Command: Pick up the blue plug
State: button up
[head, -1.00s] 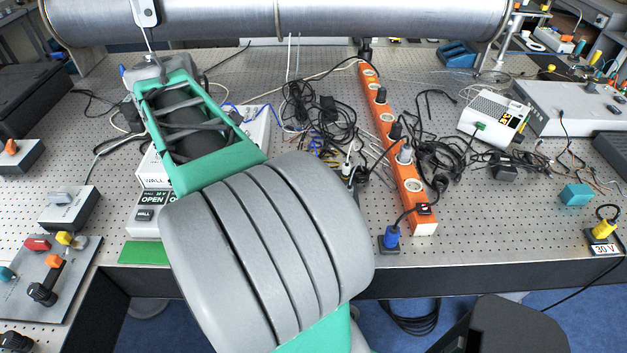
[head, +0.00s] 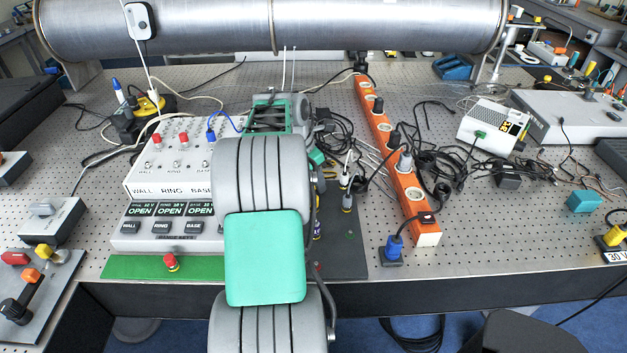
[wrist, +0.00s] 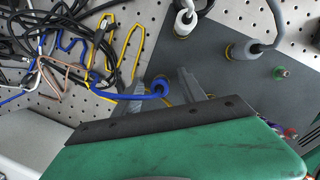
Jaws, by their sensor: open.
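A blue plug (wrist: 160,87) with a blue cable bending off to the left shows in the wrist view, at the edge of a dark panel (wrist: 215,72). My gripper (wrist: 162,84) is open, its two grey fingers on either side of the plug in the picture. I cannot tell how far above the plug the fingertips are. In the head view my arm hides the gripper and this plug. Another blue plug (head: 391,248) stands near the front end of the orange power strip, and one more blue plug (head: 211,134) is on the white control box.
A white plug (wrist: 185,20) and a grey plug (wrist: 242,50) stand near the gripper on the panel. Tangled cables (wrist: 85,45) lie to the left in the wrist view. The white control box (head: 150,187) and orange power strip (head: 409,185) flank my arm.

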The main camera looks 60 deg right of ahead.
grip_shut()
dwell(0.5)
